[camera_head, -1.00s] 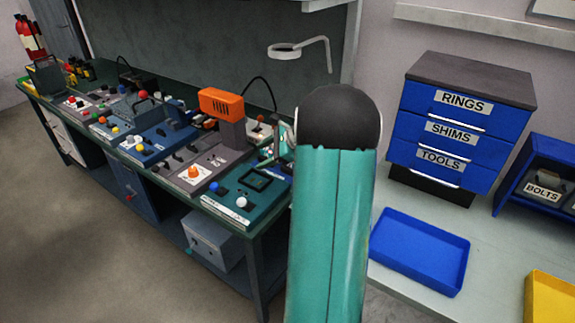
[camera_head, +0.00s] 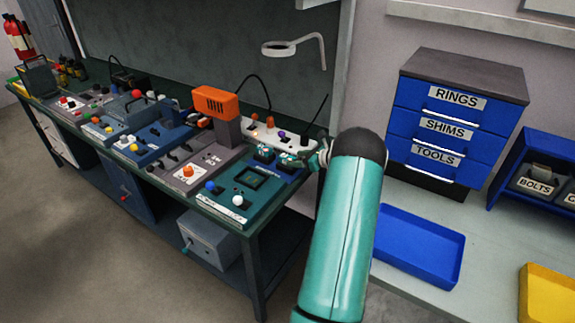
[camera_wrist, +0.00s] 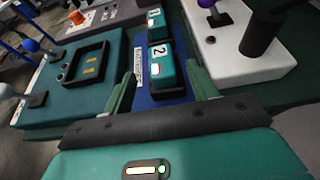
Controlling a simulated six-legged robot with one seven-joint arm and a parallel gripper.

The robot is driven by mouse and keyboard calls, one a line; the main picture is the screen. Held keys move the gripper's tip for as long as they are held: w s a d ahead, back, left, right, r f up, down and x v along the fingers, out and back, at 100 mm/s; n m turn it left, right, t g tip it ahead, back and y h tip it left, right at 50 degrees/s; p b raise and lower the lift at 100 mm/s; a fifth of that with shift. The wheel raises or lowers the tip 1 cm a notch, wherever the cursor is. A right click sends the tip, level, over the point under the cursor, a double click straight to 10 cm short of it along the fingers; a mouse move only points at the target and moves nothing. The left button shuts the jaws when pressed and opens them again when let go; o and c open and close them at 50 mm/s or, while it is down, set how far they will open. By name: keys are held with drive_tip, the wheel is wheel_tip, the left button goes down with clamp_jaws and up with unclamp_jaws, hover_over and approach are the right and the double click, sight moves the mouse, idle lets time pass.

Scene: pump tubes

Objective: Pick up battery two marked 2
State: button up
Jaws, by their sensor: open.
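In the head view my gripper (camera_head: 321,155) is at the bench's right end, beside two small teal blocks whose marks are too small to read.
A teal panel with a square recess (camera_wrist: 82,68) lies left of the batteries. A white panel with a purple knob and a black post (camera_wrist: 260,35) stands close on the right. An orange-topped device (camera_head: 215,102) stands farther left on the bench.

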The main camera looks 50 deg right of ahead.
sight(290, 158)
drive_tip(key=x, duration=0.5)
drive_tip(key=shift+w+f, duration=0.2)
drive_tip(key=shift+w, duration=0.1)
drive_tip(key=c, duration=1.2)
clamp_jaws()
drive_tip(key=shift+r, duration=0.15)
